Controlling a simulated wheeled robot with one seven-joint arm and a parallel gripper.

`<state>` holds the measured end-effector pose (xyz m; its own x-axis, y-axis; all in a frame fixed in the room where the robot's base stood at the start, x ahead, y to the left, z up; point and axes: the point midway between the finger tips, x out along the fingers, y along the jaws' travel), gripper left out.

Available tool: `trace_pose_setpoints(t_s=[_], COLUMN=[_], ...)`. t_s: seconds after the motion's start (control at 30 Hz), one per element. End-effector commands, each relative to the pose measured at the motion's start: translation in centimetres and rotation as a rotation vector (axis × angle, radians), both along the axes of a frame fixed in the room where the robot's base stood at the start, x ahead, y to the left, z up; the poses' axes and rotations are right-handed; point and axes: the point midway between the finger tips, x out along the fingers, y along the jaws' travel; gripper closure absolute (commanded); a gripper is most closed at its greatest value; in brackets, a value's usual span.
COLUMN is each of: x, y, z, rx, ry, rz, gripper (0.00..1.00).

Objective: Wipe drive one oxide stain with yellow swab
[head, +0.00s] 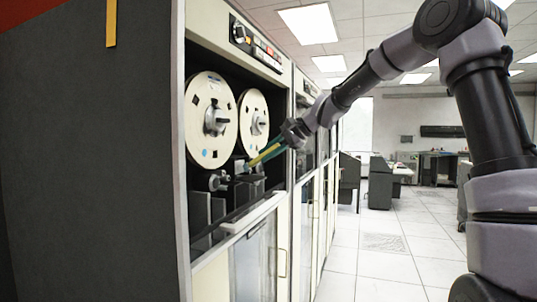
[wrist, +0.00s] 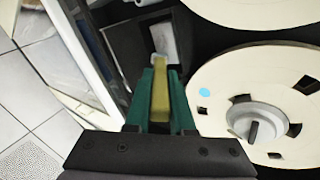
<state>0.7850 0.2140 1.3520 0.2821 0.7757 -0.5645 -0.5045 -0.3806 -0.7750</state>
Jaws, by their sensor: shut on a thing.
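My gripper (head: 262,156) reaches from the right into the open front of the nearest tape drive (head: 240,52). In the wrist view, its green fingers (wrist: 158,88) are shut on the yellow swab (wrist: 160,100). Whether the tip touches the drive cannot be told. I cannot make out the oxide stain in either view.
A dark panel (head: 90,170) fills the left side. More cabinets (head: 327,190) continue behind. The tiled floor (head: 385,270) to the right is mostly clear.

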Motion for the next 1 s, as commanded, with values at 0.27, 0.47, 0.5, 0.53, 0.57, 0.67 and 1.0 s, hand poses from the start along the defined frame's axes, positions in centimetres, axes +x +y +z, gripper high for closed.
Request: trace_pose_setpoints(t_s=[0.27,0.47,0.5,0.53,0.57,0.67,1.0], x=[-1.6,-2.6,-2.9,-3.2,-3.5,-4.0,-4.2], y=[0.6,1.1,1.2,1.3,1.4,1.6,1.5], z=[0.0,0.1,0.0,0.0,0.0,0.0,1.5], rx=[-0.001,-0.001,-0.001,-0.001,-0.001,-0.001,0.0], ry=[0.0,-0.001,-0.002,0.0,-0.001,-0.002,-0.002], rz=[-0.001,0.001,0.001,0.002,0.001,0.001,0.0], gripper=[1.0,1.0,1.0,1.0,1.0,1.0,1.0])
